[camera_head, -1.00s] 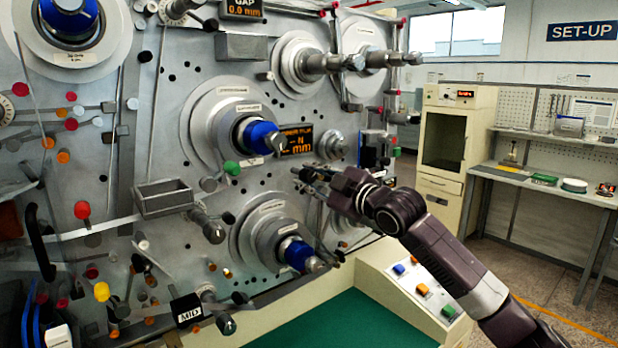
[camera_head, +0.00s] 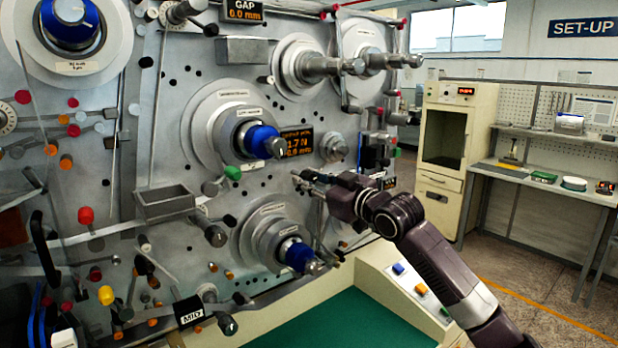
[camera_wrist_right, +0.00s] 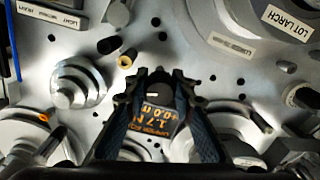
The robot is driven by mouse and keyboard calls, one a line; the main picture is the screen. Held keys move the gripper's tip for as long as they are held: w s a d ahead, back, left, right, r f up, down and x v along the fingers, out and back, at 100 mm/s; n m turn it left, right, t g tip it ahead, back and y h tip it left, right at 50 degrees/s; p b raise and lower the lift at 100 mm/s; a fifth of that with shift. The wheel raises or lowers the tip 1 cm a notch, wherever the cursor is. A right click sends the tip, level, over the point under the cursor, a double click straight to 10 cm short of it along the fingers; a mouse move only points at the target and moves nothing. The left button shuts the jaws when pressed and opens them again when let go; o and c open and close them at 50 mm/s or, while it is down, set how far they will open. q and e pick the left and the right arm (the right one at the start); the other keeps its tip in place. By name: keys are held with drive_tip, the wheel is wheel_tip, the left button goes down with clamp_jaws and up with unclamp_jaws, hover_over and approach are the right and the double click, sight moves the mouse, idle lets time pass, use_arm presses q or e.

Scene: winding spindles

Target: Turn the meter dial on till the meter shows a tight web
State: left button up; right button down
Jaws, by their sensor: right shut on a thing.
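The meter display (camera_head: 297,143) on the grey machine panel is lit orange and reads about 1.7 N with 0.0 mm under it. It also shows upside down between my fingers in the right wrist view (camera_wrist_right: 152,132). My right gripper (camera_head: 300,182) is against the panel just below the display. In the right wrist view its dark fingers (camera_wrist_right: 155,82) are shut on the meter dial (camera_wrist_right: 155,97), a small piece mostly hidden between the tips. My left gripper is in neither view.
Blue-cored spindles (camera_head: 262,141) and (camera_head: 300,256) stick out left of and below my right gripper. A silver stepped knob (camera_head: 333,147) sits close above right. Metal rollers (camera_head: 320,66) project higher up. A sloped button console (camera_head: 405,270) stands below the arm.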

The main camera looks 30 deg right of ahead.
drive_tip(key=shift+m, duration=0.6)
drive_tip(key=c, duration=1.6)
unclamp_jaws()
drive_tip(key=shift+s, duration=0.1)
drive_tip(key=shift+s+d, duration=0.15)
drive_tip(key=shift+s, duration=1.8)
drive_tip(key=shift+s+d, duration=0.15)
drive_tip(key=shift+s, duration=1.8)
drive_tip(key=shift+s+d, duration=0.15)
drive_tip(key=shift+s, duration=1.8)
drive_tip(key=shift+f, duration=0.15)
